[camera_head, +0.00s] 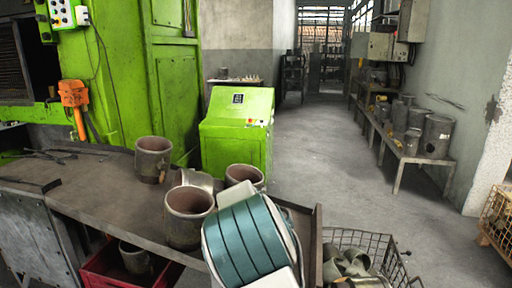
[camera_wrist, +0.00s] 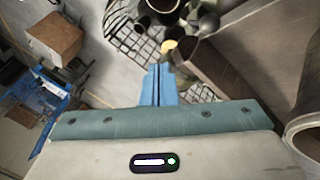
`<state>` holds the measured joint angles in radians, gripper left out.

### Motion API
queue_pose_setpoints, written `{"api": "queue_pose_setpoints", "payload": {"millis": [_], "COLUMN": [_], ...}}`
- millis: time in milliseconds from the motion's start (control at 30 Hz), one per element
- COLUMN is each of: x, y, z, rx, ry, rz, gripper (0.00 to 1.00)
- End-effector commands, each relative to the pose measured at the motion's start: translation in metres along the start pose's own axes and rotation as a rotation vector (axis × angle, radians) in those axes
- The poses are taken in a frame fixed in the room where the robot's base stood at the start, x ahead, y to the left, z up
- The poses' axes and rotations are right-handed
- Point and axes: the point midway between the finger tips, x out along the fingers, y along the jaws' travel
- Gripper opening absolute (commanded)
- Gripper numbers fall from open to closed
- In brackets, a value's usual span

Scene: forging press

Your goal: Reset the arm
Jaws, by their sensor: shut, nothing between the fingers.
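My arm (camera_head: 250,243), teal and white, rises in front of the workbench at the lower middle of the head view. Its fingers do not show there. In the wrist view my gripper (camera_wrist: 159,72) has its two blue fingers pressed together with nothing between them. The fingers point toward the wire basket (camera_wrist: 115,22) and the bench edge (camera_wrist: 232,83), apart from any part as far as I can tell.
Several metal cups, such as one near the bench middle (camera_head: 188,228), stand beside my arm on the workbench (camera_head: 85,190). A wire basket of parts (camera_head: 385,245) is at right. A red bin (camera_head: 105,268) sits below. The aisle floor (camera_head: 320,150) is clear.

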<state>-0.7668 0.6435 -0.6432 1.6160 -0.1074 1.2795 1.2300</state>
Motion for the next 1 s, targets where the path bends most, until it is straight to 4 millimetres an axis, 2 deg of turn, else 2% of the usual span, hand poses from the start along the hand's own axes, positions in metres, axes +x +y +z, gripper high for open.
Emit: {"api": "queue_pose_setpoints", "payload": {"millis": [33, 167, 467, 800, 1000], "x": [-0.002, -0.004, -0.016, -0.029, -0.029], "y": [0.016, 0.049, 0.127, 0.212, 0.252], "z": [-0.006, -0.012, -0.010, 0.012, 0.030], "rx": [-0.033, -0.146, -0.399, -0.663, -0.795], "ry": [-0.048, -0.139, -0.228, -0.119, 0.016], "rz": [-0.027, -0.108, -0.341, -0.586, -0.665], "gripper": [0.00, 0.00, 0.00, 0.00, 0.00]}}
